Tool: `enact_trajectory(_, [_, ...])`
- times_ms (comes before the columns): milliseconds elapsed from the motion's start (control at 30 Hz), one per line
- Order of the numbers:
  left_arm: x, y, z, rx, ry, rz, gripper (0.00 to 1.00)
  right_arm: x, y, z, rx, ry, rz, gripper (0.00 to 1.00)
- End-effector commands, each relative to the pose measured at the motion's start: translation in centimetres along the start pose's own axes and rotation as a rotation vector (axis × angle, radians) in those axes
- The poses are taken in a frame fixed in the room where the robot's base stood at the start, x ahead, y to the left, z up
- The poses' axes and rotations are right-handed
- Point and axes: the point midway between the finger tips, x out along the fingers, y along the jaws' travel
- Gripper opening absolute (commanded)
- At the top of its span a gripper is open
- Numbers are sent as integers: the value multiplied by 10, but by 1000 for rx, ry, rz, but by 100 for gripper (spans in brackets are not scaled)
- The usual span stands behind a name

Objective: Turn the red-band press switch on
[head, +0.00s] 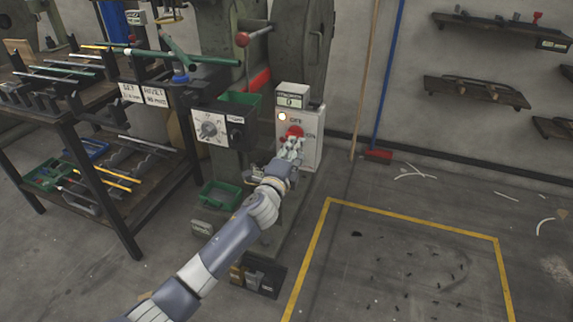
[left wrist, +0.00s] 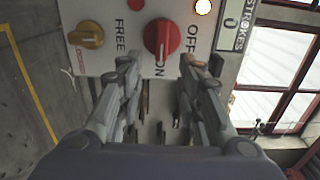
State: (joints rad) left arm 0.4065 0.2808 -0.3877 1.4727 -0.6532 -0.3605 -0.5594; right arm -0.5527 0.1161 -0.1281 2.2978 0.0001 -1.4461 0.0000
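The red switch knob (head: 294,132) is on the front of a white control box (head: 313,155) beside the press with the red band (head: 257,80). In the left wrist view the red knob (left wrist: 161,37) has a pale line on it, with OFF and ON lettering beside it. I cannot tell for sure which setting it points to. My left gripper (head: 290,148) is at the box front, just below the knob. In the left wrist view its fingers (left wrist: 160,64) are spread, one toward each side of the knob, with no clear contact. My right gripper is out of view.
A yellow knob (left wrist: 86,35) marked FREE is near the red one. A lit lamp (head: 282,116) and a strokes counter (head: 291,101) are above the switch. A grey dial box (head: 210,128) stands to the left. The yellow-outlined floor area at right is mostly open.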

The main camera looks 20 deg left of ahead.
Motion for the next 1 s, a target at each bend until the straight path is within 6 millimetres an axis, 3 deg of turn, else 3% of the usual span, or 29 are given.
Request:
enact_trajectory(200, [-36, 1, 0, 1, 0, 2, 33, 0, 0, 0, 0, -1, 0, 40])
enact_trajectory(400, [-59, 1, 0, 1, -1, 2, 33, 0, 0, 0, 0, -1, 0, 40])
enact_trajectory(1000, [-68, 1, 0, 0, -1, 2, 33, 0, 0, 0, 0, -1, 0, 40])
